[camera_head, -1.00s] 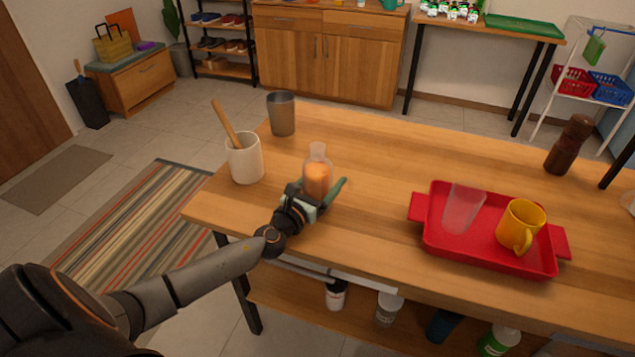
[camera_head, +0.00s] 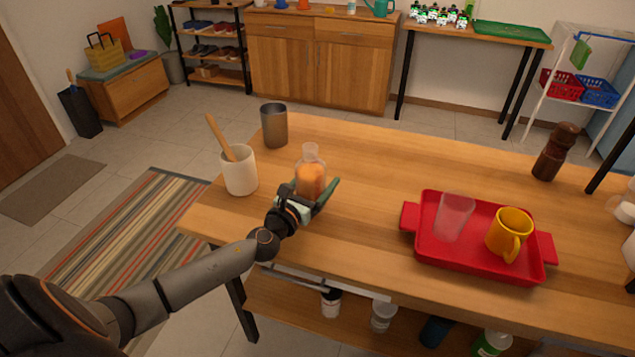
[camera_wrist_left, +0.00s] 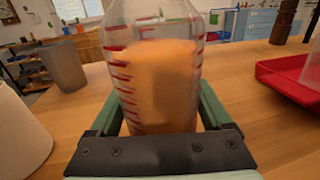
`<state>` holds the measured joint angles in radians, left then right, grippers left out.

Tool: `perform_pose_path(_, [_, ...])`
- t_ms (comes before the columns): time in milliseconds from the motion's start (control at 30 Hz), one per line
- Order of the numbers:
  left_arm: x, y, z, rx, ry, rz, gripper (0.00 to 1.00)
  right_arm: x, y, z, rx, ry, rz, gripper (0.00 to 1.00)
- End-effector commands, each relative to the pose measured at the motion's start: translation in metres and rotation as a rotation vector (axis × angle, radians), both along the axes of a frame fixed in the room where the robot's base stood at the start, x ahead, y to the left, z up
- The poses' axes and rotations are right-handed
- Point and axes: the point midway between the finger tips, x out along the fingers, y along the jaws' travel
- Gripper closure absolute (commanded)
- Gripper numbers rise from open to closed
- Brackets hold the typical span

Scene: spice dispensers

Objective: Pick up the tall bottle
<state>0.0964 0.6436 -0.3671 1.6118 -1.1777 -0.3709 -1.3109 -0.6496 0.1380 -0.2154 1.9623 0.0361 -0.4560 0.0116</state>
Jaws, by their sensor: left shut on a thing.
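The tall bottle (camera_head: 311,179) is clear, with a narrow neck and orange contents, and stands upright near the left end of the wooden table. In the left wrist view the bottle (camera_wrist_left: 155,80) fills the middle, with red marks up its side. My left gripper (camera_head: 316,193) is at the bottle's lower half, and its green fingers (camera_wrist_left: 158,112) are shut on it from both sides. The bottle's base is hidden behind the gripper, so I cannot tell whether it touches the table. My right gripper is not in view.
A white crock (camera_head: 240,172) with a wooden handle and a grey metal cup (camera_head: 274,126) stand close left of the bottle. A red tray (camera_head: 424,248) holds a clear cup and a yellow mug (camera_head: 508,233). A brown pepper mill (camera_head: 556,152) stands far right. The table between is clear.

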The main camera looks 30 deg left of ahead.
Motion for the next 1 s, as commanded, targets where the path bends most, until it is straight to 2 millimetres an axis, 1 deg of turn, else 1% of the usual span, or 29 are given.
perform_pose_path(33, [-0.003, -0.004, 0.009, 0.000, -0.003, -0.002, 1.00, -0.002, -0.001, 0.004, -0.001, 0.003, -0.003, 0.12])
perform_pose_path(400, [-0.025, -0.023, 0.043, 0.000, -0.002, -0.003, 1.00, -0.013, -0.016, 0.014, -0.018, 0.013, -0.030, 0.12])
perform_pose_path(467, [-0.028, -0.026, 0.048, 0.000, -0.002, -0.003, 1.00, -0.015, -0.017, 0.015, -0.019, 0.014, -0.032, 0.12])
perform_pose_path(600, [-0.036, -0.033, 0.062, 0.000, -0.003, -0.003, 1.00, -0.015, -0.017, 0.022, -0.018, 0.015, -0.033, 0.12])
perform_pose_path(1000, [-0.068, -0.062, 0.078, -0.001, -0.001, -0.003, 1.00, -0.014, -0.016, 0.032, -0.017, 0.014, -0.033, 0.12])
